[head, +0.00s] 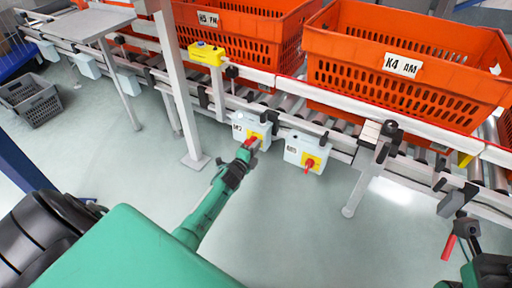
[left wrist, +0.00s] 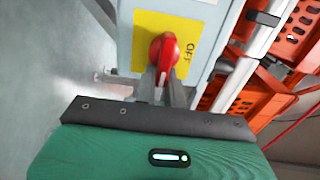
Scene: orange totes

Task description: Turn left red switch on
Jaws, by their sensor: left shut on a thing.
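The left switch box (head: 251,127) is pale with a yellow plate and hangs on the conveyor's side. Its red switch (head: 251,143) sits at my left gripper's tips. My left gripper (head: 246,151) reaches up to it from below. In the left wrist view the red switch (left wrist: 163,52) stands on the yellow plate (left wrist: 185,30), with "OFF" printed to its right. My left gripper's fingers (left wrist: 164,88) are shut on the switch's near end.
A second switch box (head: 304,151) with its own red switch (head: 309,164) hangs just to the right. Orange totes (head: 403,66) stand on the roller conveyor (head: 340,115) behind. A metal leg (head: 185,100) rises left of the box. The floor in front is clear.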

